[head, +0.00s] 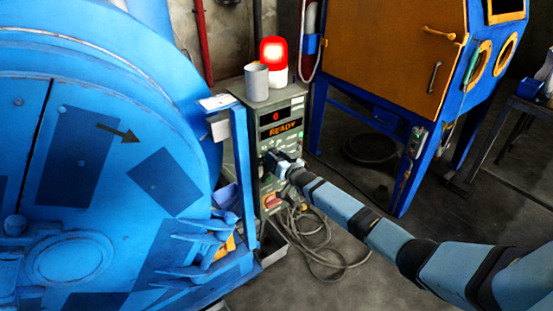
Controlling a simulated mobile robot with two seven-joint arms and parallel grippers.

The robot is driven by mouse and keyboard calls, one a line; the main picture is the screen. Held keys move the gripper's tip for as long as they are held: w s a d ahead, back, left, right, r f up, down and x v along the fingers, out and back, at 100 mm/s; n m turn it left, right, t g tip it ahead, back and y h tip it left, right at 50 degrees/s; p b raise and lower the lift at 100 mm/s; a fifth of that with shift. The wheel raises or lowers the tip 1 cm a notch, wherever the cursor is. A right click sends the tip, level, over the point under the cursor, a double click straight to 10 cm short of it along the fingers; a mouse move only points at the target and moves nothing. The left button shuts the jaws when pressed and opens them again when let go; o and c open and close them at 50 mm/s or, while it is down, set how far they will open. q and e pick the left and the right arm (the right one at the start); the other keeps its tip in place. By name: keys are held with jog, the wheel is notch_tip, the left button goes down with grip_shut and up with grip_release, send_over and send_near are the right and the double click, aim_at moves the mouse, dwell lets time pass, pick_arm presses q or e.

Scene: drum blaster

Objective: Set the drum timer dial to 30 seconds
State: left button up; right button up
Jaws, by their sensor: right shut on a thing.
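The control box (283,110) of the drum blaster is a grey-green cabinet in the middle of the view. Its upper red display seems to read 0, and the display (279,130) below it reads READY. My right gripper (270,158) is at the front panel, at the end of the arm coming in from the right. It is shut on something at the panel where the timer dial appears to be. The gripper hides the dial, so its setting cannot be read. My left gripper is not in view.
The blue drum (95,170) fills the left, with a blue post beside the box. Coiled cables (320,250) lie on the floor. A blue and orange cabinet (385,60) stands behind right.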

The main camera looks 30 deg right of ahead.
jog(key=shift+f+m, duration=0.1)
jog(key=shift+m, duration=0.8)
jog(key=m+b, duration=0.1)
jog(key=m, duration=0.2)
jog(key=shift+b, duration=0.3)
pick_arm(q)
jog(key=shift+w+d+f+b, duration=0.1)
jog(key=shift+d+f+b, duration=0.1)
jog(key=shift+b, duration=0.1)
pick_arm(e)
jog(key=shift+m, duration=0.8)
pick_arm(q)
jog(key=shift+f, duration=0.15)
pick_arm(e)
jog(key=o, duration=0.9)
jog(key=shift+s, duration=0.1)
pick_arm(q)
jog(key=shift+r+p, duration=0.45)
jog(key=shift+p, duration=0.6)
pick_arm(e)
jog(key=s+d, duration=0.2)
jog(key=s, duration=1.1)
jog(key=shift+s, duration=0.25)
